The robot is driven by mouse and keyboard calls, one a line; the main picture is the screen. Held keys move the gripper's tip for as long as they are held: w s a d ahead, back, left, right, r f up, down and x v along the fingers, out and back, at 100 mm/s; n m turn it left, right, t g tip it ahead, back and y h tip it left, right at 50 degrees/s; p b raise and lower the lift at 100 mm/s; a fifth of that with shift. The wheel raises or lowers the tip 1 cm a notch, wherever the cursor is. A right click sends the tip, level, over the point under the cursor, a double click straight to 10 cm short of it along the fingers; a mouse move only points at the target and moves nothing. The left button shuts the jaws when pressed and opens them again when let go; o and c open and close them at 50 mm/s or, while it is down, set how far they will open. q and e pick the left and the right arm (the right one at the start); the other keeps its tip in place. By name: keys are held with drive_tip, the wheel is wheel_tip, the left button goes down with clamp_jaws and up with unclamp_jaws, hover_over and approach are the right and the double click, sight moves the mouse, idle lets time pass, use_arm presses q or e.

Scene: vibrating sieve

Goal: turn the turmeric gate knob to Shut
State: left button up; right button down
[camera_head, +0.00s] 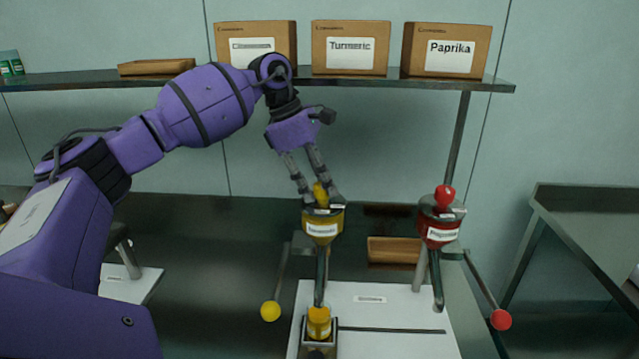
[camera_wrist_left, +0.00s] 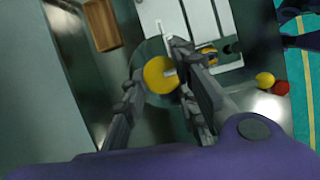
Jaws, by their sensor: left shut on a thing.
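The yellow turmeric gate knob (camera_head: 320,190) sits on top of the yellow hopper (camera_head: 322,228), whose label is too small to read surely. My left gripper (camera_head: 319,196) comes down from above and is shut on this knob, with one finger on each side. I cannot read which setting the pointer faces. My right gripper is not in view.
A red hopper (camera_head: 441,232) with a red knob (camera_head: 445,195) stands to the right. Levers end in a yellow ball (camera_head: 270,311) and a red ball (camera_head: 501,319). A yellow jar (camera_head: 319,322) stands below the yellow hopper. Boxes, including Turmeric (camera_head: 350,47), stand on the shelf (camera_head: 400,84).

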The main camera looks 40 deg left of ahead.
use_arm(q)
drive_tip(key=shift+w+a+r+m, duration=0.15)
drive_tip(key=shift+w+r+m, duration=0.1)
drive_tip(key=shift+r+m, duration=0.15)
drive_tip(key=o, duration=0.9)
drive_tip(key=shift+o, duration=0.6)
drive_tip(key=shift+f, duration=0.3)
drive_tip(key=shift+r, duration=0.15)
drive_tip(key=v, duration=1.1)
drive_tip(key=shift+a+r, duration=0.25)
drive_tip(key=shift+r, duration=0.1)
drive_tip(key=shift+f, duration=0.1)
